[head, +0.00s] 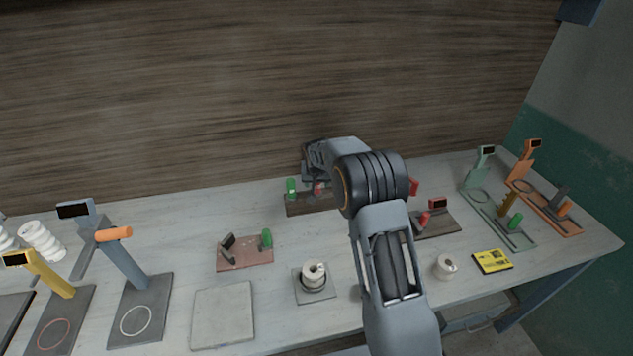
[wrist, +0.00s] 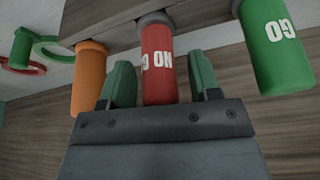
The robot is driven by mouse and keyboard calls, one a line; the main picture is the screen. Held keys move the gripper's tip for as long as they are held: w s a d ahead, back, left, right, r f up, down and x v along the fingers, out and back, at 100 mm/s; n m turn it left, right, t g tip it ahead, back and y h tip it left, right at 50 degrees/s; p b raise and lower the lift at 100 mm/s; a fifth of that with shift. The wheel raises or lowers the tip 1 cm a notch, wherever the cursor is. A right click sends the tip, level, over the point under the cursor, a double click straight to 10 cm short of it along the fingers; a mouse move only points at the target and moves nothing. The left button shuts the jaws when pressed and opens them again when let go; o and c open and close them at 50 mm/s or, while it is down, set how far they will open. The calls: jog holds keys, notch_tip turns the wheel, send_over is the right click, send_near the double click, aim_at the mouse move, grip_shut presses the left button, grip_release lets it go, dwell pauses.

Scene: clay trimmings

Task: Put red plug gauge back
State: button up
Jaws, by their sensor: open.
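The red plug gauge (wrist: 157,62), marked NO GO, stands at a wooden block (wrist: 112,22), its grey collar against the block. The wrist view shows it upside down. My gripper (wrist: 162,84) is open, with one green fingertip on each side of the red gauge. I cannot tell whether either finger touches it. In the head view the red gauge (head: 318,188) is a small patch below my gripper (head: 316,182), on the dark wooden block (head: 305,205). My arm covers the block's right end.
A green GO gauge (wrist: 275,50) and an orange gauge (wrist: 89,75) flank the red one closely. Green and red rings lie beyond.

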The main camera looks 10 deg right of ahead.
jog(key=shift+r, duration=0.65)
jog(key=d+b+v, duration=0.1)
jog(key=v, duration=1)
jog(key=s+r, duration=0.5)
jog(key=s, duration=0.9)
jog(key=s+f+n, duration=0.2)
jog(key=s+f, duration=0.1)
jog(key=s, duration=1.4)
jog(key=shift+s+y, duration=0.4)
